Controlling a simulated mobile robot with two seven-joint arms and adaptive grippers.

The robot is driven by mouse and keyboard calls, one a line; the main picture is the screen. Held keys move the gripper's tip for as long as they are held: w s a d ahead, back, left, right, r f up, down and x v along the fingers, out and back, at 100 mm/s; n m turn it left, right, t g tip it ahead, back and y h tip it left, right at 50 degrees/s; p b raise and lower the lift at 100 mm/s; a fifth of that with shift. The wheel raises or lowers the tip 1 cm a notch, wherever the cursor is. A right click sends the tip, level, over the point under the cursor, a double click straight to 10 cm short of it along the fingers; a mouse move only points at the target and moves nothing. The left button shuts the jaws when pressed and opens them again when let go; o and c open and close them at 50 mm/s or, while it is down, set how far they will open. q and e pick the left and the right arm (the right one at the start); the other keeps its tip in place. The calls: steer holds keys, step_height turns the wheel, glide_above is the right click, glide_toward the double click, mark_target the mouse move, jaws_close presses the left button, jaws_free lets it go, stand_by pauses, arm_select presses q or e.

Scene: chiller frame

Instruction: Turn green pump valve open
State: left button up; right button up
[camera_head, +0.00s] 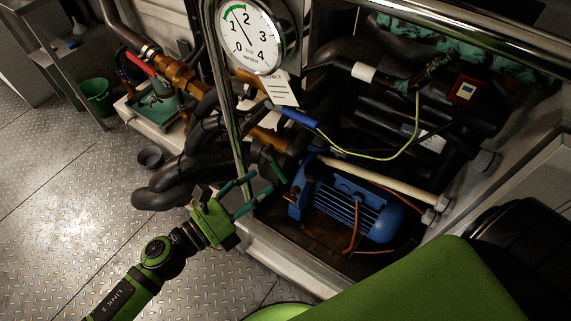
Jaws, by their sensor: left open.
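A small dark green handle (278,171), which looks like the green pump valve, sits on the dark pipework just left of the blue pump (350,208). My left gripper (263,181) reaches in from the lower left with its two teal fingers spread apart. Its fingertips are close to the green handle, at its left; I cannot tell whether they touch it. Nothing shows between the fingers. The valve body is partly lost in shadow among the pipes. My right gripper is not in view.
A chrome post (231,110) stands just behind the left gripper. A round pressure gauge (247,37) hangs above. A blue handle (299,117) and a red handle (140,63) are on other pipes. A frame edge (285,262) runs below the pump. Metal floor lies open at left.

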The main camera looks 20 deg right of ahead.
mark_target(278, 174)
arm_select(q)
steer(key=x, duration=0.6)
steer(key=shift+w+d+p, duration=0.15)
steer(key=shift+p, duration=0.2)
steer(key=shift+d, duration=0.1)
jaws_close()
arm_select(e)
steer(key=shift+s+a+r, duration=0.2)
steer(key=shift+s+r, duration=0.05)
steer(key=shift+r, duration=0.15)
